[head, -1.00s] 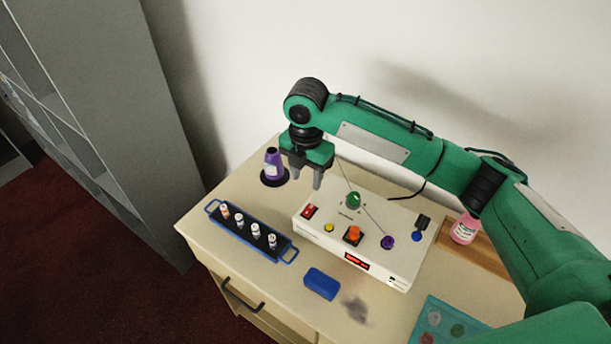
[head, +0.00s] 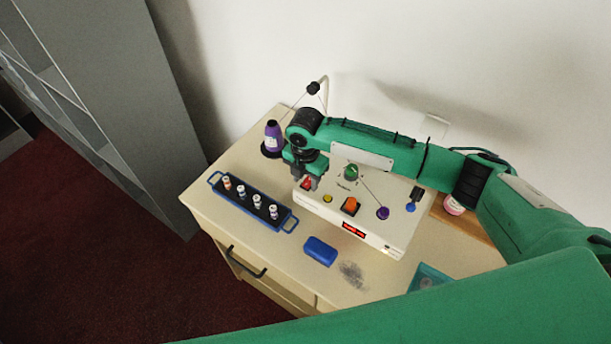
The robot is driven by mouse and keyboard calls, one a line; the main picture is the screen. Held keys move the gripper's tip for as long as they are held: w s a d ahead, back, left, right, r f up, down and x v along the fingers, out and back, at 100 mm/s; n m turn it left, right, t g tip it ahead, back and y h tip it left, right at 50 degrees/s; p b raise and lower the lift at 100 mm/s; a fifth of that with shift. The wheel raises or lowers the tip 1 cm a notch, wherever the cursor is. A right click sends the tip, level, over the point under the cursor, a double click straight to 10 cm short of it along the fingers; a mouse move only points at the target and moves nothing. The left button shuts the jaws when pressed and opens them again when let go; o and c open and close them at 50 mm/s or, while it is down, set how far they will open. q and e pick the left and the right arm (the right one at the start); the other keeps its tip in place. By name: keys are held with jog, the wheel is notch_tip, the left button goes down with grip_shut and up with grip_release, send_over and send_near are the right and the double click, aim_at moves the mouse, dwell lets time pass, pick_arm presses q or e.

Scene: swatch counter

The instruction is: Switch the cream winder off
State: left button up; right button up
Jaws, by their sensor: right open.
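The cream winder (head: 385,235) is a box on the table, with a lit red display (head: 354,230) on its front face. Its top carries a red switch (head: 306,184) at the left end, a yellow button (head: 327,198), an orange button (head: 351,206), a green knob (head: 351,172) and a purple knob (head: 383,213). My right gripper (head: 306,182) is open and pointing down over the red switch, with its fingers partly hiding it. I cannot tell whether they touch it or which way it is set. My left gripper is not in view.
A purple thread cone (head: 272,137) stands behind left. A blue tray (head: 224,206) with several small bottles lies left of the winder. A blue block (head: 320,251) and a dark smudge are in front. A pink bottle (head: 453,205) stands at the right, partly behind my arm.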

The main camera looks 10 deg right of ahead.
jog(key=shift+f, duration=0.25)
grip_shut()
jog(key=shift+w+d+r+g+y, duration=0.1)
jog(key=shift+d+g+y, duration=0.05)
jog(key=shift+g+y, duration=0.2)
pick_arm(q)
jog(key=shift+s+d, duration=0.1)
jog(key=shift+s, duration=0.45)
pick_arm(e)
jog(key=shift+w+d+g+y, duration=0.1)
jog(key=shift+w+g+y, duration=0.1)
jog(key=shift+g+y, duration=0.55)
grip_release()
jog(key=shift+r, duration=0.1)
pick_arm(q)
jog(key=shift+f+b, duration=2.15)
pick_arm(e)
jog(key=v, duration=1.3)
jog(key=shift+r, duration=0.4)
